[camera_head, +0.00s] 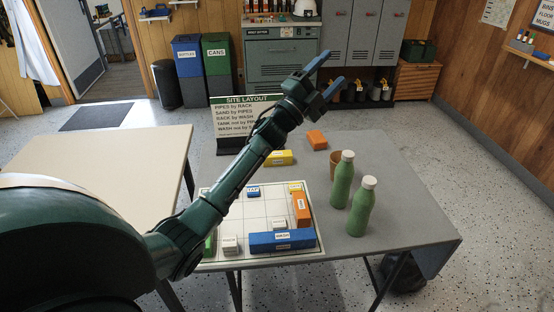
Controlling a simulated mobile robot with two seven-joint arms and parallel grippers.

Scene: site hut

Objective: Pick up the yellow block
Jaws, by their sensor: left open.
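A yellow block (279,158) with a pale label lies on the grey table, just beyond the far edge of the white grid board (247,212). My left arm passes in front of it and may hide its left end. My left gripper (330,72) is open and empty, raised well above the table and past the yellow block, fingers pointing up and right. My right gripper does not show.
Two green bottles (342,180) (361,207) and a brown cup (335,165) stand right of the board. An orange block (317,140) lies behind. A blue block (282,241) lies along the board's near edge. The sign (240,113) stands at the far left edge.

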